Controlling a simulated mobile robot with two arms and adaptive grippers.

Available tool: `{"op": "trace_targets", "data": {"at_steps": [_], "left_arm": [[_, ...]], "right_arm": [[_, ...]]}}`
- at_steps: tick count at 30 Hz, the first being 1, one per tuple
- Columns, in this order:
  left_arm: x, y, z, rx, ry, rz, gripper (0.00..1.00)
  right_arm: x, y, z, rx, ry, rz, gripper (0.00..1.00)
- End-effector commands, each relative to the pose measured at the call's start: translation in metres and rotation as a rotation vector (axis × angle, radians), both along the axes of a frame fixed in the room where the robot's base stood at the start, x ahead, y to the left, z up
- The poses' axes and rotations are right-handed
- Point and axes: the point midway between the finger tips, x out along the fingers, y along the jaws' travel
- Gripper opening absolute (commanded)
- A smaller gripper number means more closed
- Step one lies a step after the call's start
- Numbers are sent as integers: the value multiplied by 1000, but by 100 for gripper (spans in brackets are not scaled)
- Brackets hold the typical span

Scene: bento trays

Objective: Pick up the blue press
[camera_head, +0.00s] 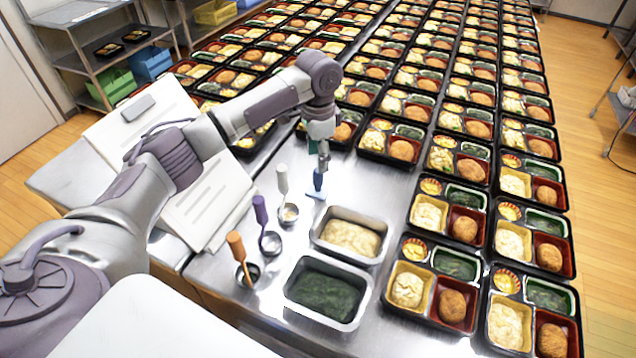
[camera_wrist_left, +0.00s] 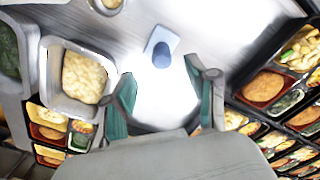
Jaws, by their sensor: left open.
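The blue press (camera_head: 317,183) stands on the steel table, with an upright blue handle on a pale flat base. In the left wrist view the press (camera_wrist_left: 162,50) is seen from above, just beyond the fingertips and between their lines. My left gripper (camera_head: 322,160) hangs pointing down just above the press handle. In the left wrist view its two teal-padded fingers (camera_wrist_left: 165,85) are spread apart with nothing between them. I cannot tell whether the handle's top reaches between the fingertips. My right gripper is not in view.
White (camera_head: 283,180), purple (camera_head: 261,211) and orange-handled (camera_head: 237,246) scoops stand left of the press. Metal trays of pale food (camera_head: 319,240) and dark greens (camera_head: 291,300) are in front. Rows of filled bento trays (camera_head: 412,318) cover the right and back. A white board (camera_head: 225,185) is left.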

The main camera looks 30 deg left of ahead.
Motion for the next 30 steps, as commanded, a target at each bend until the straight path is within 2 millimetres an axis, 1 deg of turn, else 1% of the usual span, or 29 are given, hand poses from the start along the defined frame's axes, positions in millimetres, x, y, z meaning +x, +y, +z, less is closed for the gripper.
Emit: {"op": "trace_targets", "data": {"at_steps": [1, 5, 8, 12, 15, 18, 24, 26, 30], "left_arm": [[0, 0, -6, 0, 1, 0, 58], [0, 0, -13, 1, 1, -1, 58], [-1, 1, -22, 1, 3, -1, 58], [-1, 3, -44, 1, 3, 0, 58], [-1, 3, -57, 1, 1, 0, 58], [0, 3, -63, 1, -1, 0, 58], [0, 3, -64, 1, -1, -1, 58], [0, 3, -64, 1, -1, -1, 50], [0, 2, -64, 1, -1, -1, 26]], "right_arm": [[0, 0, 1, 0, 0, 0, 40], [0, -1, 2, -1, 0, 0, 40], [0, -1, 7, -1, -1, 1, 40], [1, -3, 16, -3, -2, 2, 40], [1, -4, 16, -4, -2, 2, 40], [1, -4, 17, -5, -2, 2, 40], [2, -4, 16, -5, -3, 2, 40], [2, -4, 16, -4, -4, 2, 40], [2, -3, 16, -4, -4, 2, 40]]}}
